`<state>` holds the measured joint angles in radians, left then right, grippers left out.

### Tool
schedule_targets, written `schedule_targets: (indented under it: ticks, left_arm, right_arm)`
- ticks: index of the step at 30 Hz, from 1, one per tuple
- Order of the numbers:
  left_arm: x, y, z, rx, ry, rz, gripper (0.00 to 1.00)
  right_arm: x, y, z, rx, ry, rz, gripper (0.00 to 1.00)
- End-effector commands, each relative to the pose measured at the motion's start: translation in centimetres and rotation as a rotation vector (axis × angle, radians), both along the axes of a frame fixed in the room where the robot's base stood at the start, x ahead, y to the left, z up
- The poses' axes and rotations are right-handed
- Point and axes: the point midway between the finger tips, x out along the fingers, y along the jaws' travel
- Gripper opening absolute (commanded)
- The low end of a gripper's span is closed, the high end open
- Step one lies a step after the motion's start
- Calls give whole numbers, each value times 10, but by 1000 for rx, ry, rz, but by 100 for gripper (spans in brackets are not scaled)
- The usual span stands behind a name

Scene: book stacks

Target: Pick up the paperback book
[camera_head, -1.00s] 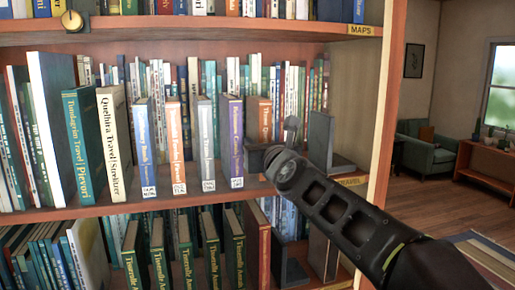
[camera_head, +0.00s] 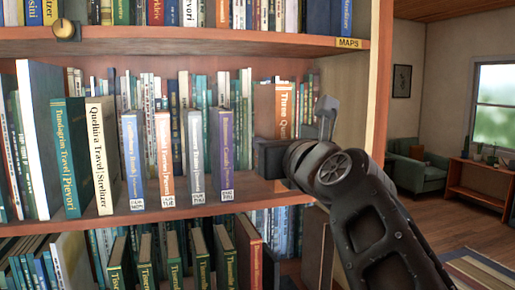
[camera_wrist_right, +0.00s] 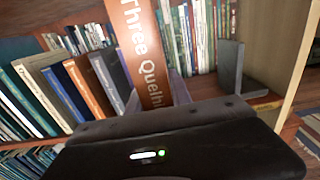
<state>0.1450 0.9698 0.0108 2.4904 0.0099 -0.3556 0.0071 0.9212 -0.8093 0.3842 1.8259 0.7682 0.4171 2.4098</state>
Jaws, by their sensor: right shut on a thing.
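The orange and white paperback (camera_head: 284,108), its spine lettered "Three Qu...", is upright in my right gripper (camera_head: 268,156). Its top stands higher than the purple book to its left. In the right wrist view the paperback (camera_wrist_right: 143,50) rises tilted from between the fingers, its spine reading "Three Quelh...". My right gripper is shut on its lower part, which the gripper hides in the head view. My left gripper is not in view.
A purple book (camera_head: 222,150), a grey book (camera_head: 195,155) and an orange book (camera_head: 164,155) stand to the left on the shelf (camera_head: 245,192). A dark bookend (camera_wrist_right: 231,68) stands to the right. The upper shelf (camera_head: 200,40) is above.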

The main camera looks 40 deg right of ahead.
Motion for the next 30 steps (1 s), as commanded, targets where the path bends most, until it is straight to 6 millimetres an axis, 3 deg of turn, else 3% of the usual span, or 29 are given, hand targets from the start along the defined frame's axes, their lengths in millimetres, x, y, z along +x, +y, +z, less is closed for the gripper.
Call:
schedule_targets:
  ticks: [3, 9, 30]
  left_arm:
    - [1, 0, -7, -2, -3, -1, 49]
    - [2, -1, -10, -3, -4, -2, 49]
    - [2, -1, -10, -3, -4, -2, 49]
  right_arm:
    - [-25, 9, 0, -3, -4, -3, 0]
    - [-46, 16, 1, -2, -2, -1, 0]
    - [-49, 17, 1, 0, -1, -1, 0]
